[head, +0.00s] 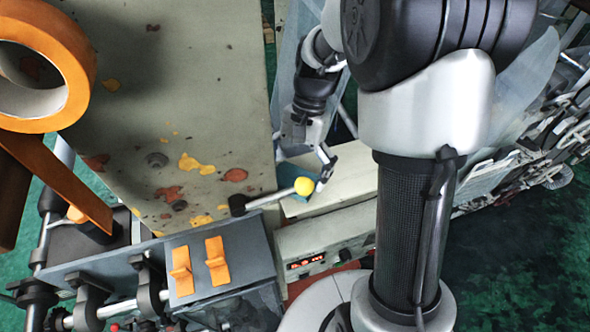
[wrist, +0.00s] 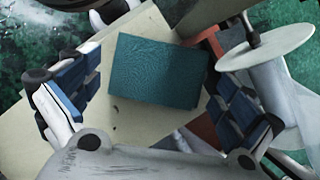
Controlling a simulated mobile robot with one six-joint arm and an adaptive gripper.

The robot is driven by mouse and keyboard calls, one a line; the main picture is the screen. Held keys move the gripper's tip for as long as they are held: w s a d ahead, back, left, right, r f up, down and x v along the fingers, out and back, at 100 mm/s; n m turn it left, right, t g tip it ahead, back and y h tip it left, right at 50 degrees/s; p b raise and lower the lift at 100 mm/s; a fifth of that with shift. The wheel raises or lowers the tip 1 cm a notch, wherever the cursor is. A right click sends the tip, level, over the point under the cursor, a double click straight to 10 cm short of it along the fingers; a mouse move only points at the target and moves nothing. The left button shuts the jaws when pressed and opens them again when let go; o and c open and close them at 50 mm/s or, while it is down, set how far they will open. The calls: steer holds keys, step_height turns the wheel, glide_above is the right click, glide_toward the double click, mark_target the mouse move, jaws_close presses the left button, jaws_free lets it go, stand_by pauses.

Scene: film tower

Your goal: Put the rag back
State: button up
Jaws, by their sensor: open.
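The rag (wrist: 157,72) is a flat teal rectangle lying on a cream-coloured box top (wrist: 147,125) in the wrist view. In the head view only part of the rag (head: 292,176) shows, beside and behind my fingers. My gripper (wrist: 155,94) is open, with one blue-padded finger on each side of the rag and nothing held between them. The gripper also shows in the head view (head: 322,165), pointing down over the box. I cannot tell how high the fingertips are above the rag.
A large stained grey panel (head: 170,100) stands to the left, with a roll of orange tape (head: 75,65). A grey block with two orange switches (head: 216,260) is below. A white disc (wrist: 270,45) is at the right in the wrist view.

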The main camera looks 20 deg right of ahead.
steer(key=p+v, duration=0.1)
steer(key=v, duration=1.1)
stand_by(0.5)
